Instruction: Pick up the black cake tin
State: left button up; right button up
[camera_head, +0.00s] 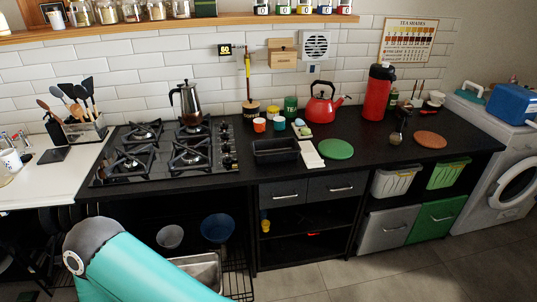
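The black cake tin (275,151) is a rectangular, open-topped dark tin. It sits on the black worktop just right of the gas hob (172,150), close to the worktop's front edge. It looks empty, though its inside is dark. One of my arms, turquoise with a dark joint, shows at the lower left, well below and left of the tin. Neither of my grippers shows in this view.
A cream board (312,155) and a green round mat (336,149) lie right of the tin. Small cups (259,125) and a red kettle (322,103) stand behind it. A moka pot (187,104) stands on the hob.

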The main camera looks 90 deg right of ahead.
aim_at(284, 149)
jog(key=z, duration=0.2)
jog(key=k, duration=0.25)
jog(key=u, duration=1.2)
jog(key=i, duration=0.1)
jog(key=z, duration=3.15)
jog(key=i, duration=1)
jog(key=u, duration=0.15)
jog(key=k, duration=0.9)
jog(key=z, duration=0.15)
jog(key=i, duration=0.9)
jog(key=u, duration=0.05)
